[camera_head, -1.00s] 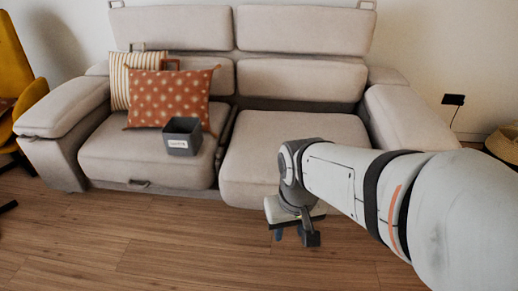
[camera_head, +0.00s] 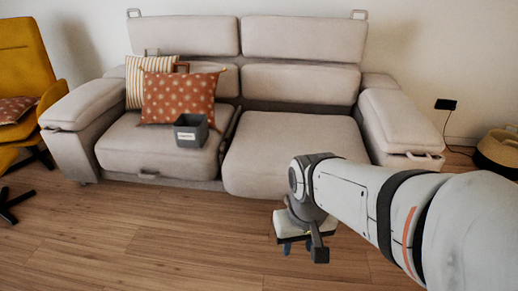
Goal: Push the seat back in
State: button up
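A beige two-seat sofa (camera_head: 372,80) stands against the wall. Its right seat (camera_head: 285,140) juts a little further forward than its left seat (camera_head: 165,150). My gripper (camera_head: 299,248) hangs low over the floor in front of the right seat, pointing down and apart from it. Its two bluish fingertips show with a gap between them and nothing held.
A grey box (camera_head: 190,135) with a label sits on the left seat beside an orange patterned cushion (camera_head: 165,97) and a striped cushion (camera_head: 136,85). A yellow chair (camera_head: 22,75) stands at left, a basket (camera_head: 497,150) at right. The wooden floor (camera_head: 170,240) in front is clear.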

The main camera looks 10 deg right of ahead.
aim_at(257, 164)
jog(key=z, duration=0.1)
jog(key=i, duration=0.9)
jog(key=u, duration=0.05)
